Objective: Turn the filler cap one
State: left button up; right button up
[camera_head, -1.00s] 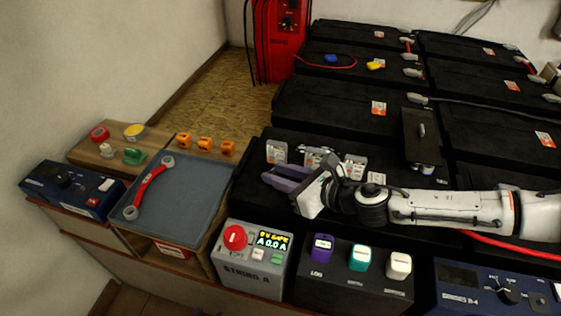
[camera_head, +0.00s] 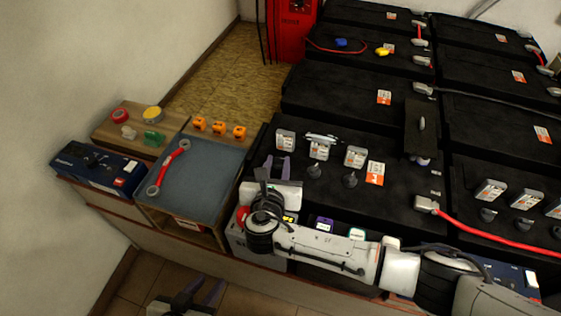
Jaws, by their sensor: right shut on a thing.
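Two dark grey filler caps, one in the middle (camera_head: 314,170) and one on the right (camera_head: 350,179), stand on the near black battery (camera_head: 400,188). Behind them is a row of small grey-white tagged pieces (camera_head: 286,140). My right gripper (camera_head: 278,166) is at the left end of this row, its purple-grey fingers pointing away from me. It is shut on what looks like the leftmost filler cap, which is mostly hidden between the fingers. My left gripper (camera_head: 203,289) is low at the bottom edge, over the floor, open and empty, apart from everything.
A grey tray (camera_head: 215,180) with a red-handled wrench (camera_head: 170,165) lies to the left. Orange pieces (camera_head: 219,128) stand behind it. A blue box (camera_head: 95,168) is at far left. A red cable (camera_head: 490,238) crosses the right battery. My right arm covers the front control boxes.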

jog(key=shift+a+m+g+h+b, duration=0.15)
jog(key=shift+m+h, duration=0.35)
jog(key=shift+h, duration=0.15)
jog(key=shift+a+m+g+h+b, duration=0.15)
jog(key=shift+m+h, duration=0.35)
jog(key=shift+h, duration=0.15)
jog(key=shift+w, duration=0.1)
jog(key=o, duration=1)
jog(key=shift+o, duration=0.2)
jog(key=p+v, duration=0.1)
jog(key=v, duration=0.9)
jog(key=shift+r, duration=0.1)
